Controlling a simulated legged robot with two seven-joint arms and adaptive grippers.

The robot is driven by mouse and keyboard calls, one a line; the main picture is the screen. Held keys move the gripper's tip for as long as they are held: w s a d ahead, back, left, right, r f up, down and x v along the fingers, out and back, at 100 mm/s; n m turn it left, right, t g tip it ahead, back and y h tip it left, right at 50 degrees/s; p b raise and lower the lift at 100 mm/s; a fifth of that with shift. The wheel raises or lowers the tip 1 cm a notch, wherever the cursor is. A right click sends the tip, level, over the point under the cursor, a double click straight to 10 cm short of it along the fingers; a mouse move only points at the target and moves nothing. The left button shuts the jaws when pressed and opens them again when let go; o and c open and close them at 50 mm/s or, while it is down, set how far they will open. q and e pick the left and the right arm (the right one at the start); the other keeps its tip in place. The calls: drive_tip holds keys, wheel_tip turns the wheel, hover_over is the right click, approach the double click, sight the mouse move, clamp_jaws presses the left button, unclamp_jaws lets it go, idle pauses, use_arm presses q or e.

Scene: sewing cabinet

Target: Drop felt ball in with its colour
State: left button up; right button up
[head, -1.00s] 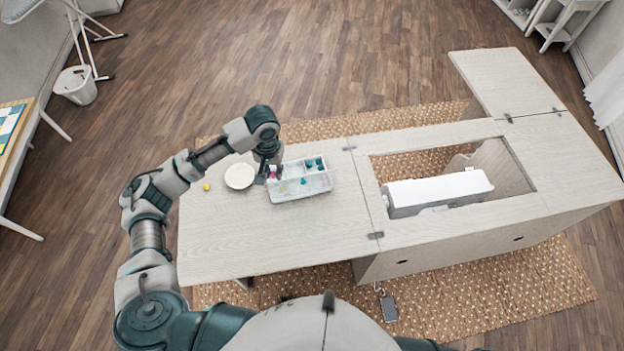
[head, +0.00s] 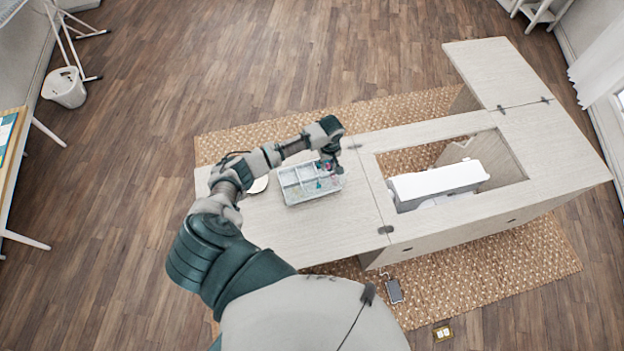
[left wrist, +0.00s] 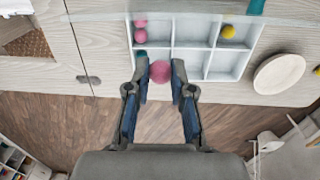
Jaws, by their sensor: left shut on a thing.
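My left gripper (left wrist: 162,68) is shut on a pink felt ball (left wrist: 160,72). In the head view the gripper (head: 330,163) is over the right end of the white divided tray (head: 296,198). In the left wrist view the tray (left wrist: 207,57) lies behind the held ball. Pink balls (left wrist: 140,36) sit in its left-hand compartment there. A teal piece (left wrist: 141,54) shows beside the left finger, partly hidden. Yellow balls (left wrist: 228,31) lie on the tray's right side. The ball's height above the tray is hard to tell. My right gripper is not in view.
A white bowl (left wrist: 279,74) stands beside the tray, and a yellow ball (left wrist: 317,71) lies beyond it. In the head view the sewing machine (head: 437,182) sits in the cabinet opening (head: 490,150) to the right. The front tabletop (head: 300,240) is clear.

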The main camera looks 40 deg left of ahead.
use_arm(q)
drive_tip(key=shift+d+f, duration=0.15)
drive_tip(key=shift+f, duration=0.5)
drive_tip(key=f+b, duration=0.1)
drive_tip(key=f, duration=0.1)
drive_tip(key=a+f+b, duration=0.1)
drive_tip(key=f+b, duration=0.1)
drive_tip(key=shift+f, duration=0.35)
drive_tip(key=o, duration=0.4)
drive_tip(key=shift+d, duration=0.15)
drive_tip(key=o, duration=0.4)
drive_tip(key=shift+d+r, duration=0.1)
wheel_tip(320, 180, up, 11)
drive_tip(key=shift+f, duration=0.15)
drive_tip(key=shift+d+r, duration=0.2)
drive_tip(key=shift+r, duration=0.4)
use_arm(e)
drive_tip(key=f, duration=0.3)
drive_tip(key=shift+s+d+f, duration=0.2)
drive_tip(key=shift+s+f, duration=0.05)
use_arm(q)
drive_tip(key=shift+a, duration=0.15)
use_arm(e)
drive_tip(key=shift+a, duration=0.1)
